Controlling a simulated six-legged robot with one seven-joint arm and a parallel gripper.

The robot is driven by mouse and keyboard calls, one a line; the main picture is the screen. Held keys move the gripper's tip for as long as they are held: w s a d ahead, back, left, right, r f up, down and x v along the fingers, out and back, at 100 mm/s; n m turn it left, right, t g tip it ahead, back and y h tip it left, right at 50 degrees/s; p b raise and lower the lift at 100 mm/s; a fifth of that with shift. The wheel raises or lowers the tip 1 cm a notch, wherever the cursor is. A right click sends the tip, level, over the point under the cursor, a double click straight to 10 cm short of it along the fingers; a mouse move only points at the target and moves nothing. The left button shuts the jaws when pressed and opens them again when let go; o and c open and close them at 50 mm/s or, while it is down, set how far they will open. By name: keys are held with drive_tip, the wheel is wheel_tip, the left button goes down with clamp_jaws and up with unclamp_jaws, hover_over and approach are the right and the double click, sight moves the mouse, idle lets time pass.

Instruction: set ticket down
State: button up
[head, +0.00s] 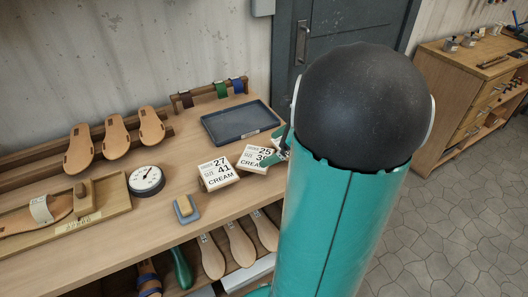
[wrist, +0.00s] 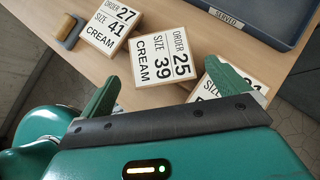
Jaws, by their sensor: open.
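Three cream ticket blocks lie on the bench. The order 27, size 41 ticket (head: 218,172) is leftmost and also shows in the wrist view (wrist: 111,28). The order 25, size 39 ticket (head: 257,157) is in the middle; in the wrist view (wrist: 166,57) it lies just beyond and between my fingertips. A third ticket (wrist: 240,72) at the right is partly covered by my right finger, its number not fully readable. My gripper (wrist: 168,88) is open, with a green finger on each side and nothing visibly held. In the head view my arm hides most of it.
A dark blue tray (head: 240,122) stands empty behind the tickets; its rim label reads "SERVED" in the wrist view. A small blue-grey block with a wooden top (head: 186,208), a round dial (head: 147,180) and sandal soles (head: 115,134) are to the left. A shelf below holds shoe lasts.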

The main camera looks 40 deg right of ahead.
drive_tip(key=v, duration=0.7)
drive_tip(key=s+a+r+n+g+h, duration=0.1)
drive_tip(key=a+r+n+h, duration=0.1)
drive_tip(key=a+n, duration=1.3)
drive_tip(key=s+a+r+n+g+h, duration=0.1)
drive_tip(key=a+r+n+h, duration=0.1)
drive_tip(key=a+n, duration=1.3)
drive_tip(key=shift+a, duration=1.1)
drive_tip(key=shift+s, duration=0.1)
